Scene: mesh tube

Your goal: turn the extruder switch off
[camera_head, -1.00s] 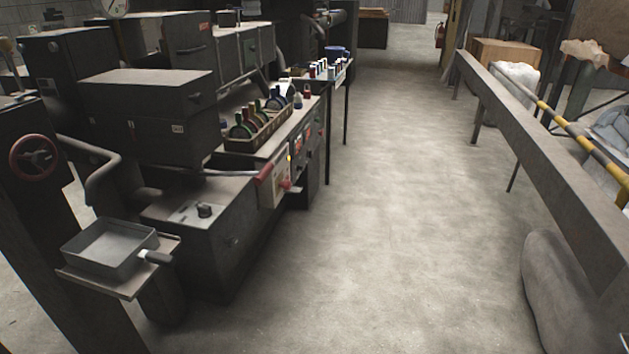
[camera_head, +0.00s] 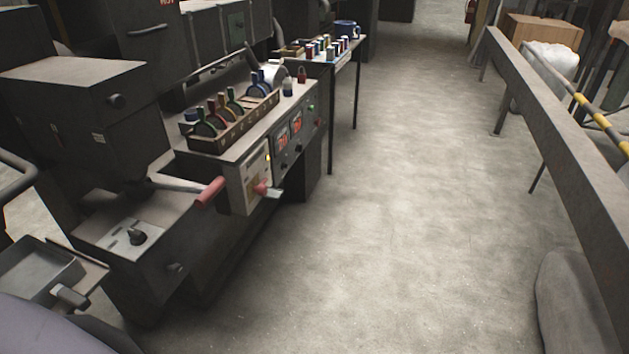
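The dark extruder machine (camera_head: 215,255) stands on the left. On its end panel is a pale switch plate (camera_head: 248,180) with a red rotary handle (camera_head: 262,188) and a small yellow light above it. A red-gripped lever (camera_head: 210,191) sticks out just left of the plate. A black knob (camera_head: 137,236) sits on a light plate on the lower cabinet top. I cannot tell for certain which control is the extruder switch. Neither of my grippers is in view. A smooth grey rounded part, likely my arm, shows at the bottom left corner.
A metal pan (camera_head: 35,278) is at the lower left. A long grey beam (camera_head: 560,135) runs along the right. The concrete floor (camera_head: 400,220) between is clear.

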